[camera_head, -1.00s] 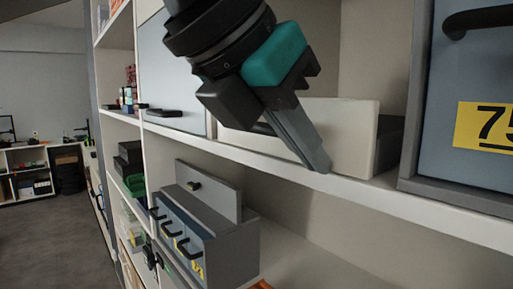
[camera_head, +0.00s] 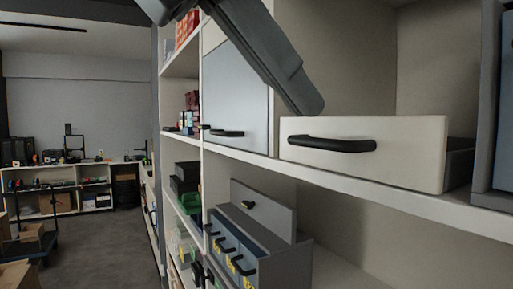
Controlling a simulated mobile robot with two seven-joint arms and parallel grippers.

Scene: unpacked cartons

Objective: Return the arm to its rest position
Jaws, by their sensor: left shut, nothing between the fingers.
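My left gripper (camera_head: 308,103) hangs in from the top of the view, close to the camera. Its long grey fingers are pressed together and point down to the right, with nothing between them. The tip appears just above a white drawer (camera_head: 412,145) with a black handle on the shelf, and I cannot tell how far apart they are in depth. The wrist and most of the arm are cut off by the top edge. My right gripper is not in view.
A white shelf unit (camera_head: 385,189) fills the right side. It holds a pale blue-grey drawer box (camera_head: 238,95) and, lower down, a grey drawer cabinet (camera_head: 285,262) with an upright panel. Open grey floor (camera_head: 107,245) lies at left, with a trolley (camera_head: 32,243) and far shelves (camera_head: 95,195).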

